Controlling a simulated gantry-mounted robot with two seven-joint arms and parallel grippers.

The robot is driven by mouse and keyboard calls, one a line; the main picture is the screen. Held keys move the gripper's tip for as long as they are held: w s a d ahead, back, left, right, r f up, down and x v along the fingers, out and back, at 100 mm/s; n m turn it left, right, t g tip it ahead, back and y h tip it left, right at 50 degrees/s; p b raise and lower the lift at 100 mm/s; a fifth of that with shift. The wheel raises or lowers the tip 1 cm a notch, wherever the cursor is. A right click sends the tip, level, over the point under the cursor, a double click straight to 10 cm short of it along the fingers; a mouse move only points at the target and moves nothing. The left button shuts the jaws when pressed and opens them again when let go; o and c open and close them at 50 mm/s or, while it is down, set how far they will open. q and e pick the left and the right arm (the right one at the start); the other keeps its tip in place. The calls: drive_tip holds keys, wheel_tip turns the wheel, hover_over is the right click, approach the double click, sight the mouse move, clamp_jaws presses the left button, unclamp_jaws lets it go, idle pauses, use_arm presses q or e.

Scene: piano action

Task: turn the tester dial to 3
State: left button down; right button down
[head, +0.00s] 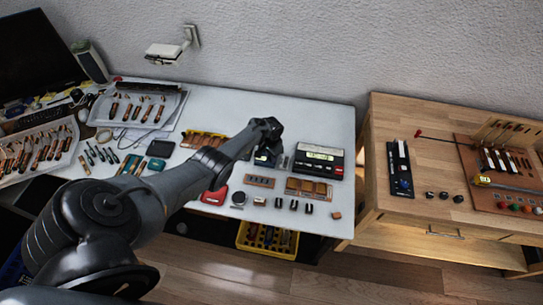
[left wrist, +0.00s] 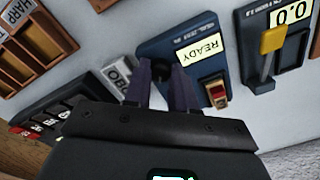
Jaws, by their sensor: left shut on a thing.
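The tester is a dark blue box with a lit "READY" display in the left wrist view (left wrist: 203,56). In the head view the tester (head: 265,158) is partly hidden behind my left gripper (head: 270,140). The tester dial, a round black knob (left wrist: 160,71), sits on the left part of the tester. My left gripper (left wrist: 160,76) has one finger on each side of the knob and is shut on it. The dial's numbers and pointer are hidden or too small to read. My right gripper is in neither view.
A red rocker switch (left wrist: 216,93) sits on the tester close to the right finger. A device with a yellow lever (left wrist: 271,42) stands to the right. A grey labelled block (left wrist: 118,74) is close on the left. A wooden workbench (head: 390,130) stands right of the white table (head: 330,112).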

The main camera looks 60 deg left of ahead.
use_arm(q)
drive_tip(key=m, duration=0.3)
drive_tip(key=shift+m+b, duration=0.3)
drive_tip(key=shift+m, duration=1.2)
drive_tip(key=c, duration=0.9)
unclamp_jaws()
wheel_tip(320, 180, up, 11)
drive_tip(key=p, duration=0.6)
drive_tip(key=shift+s+d+f, duration=0.1)
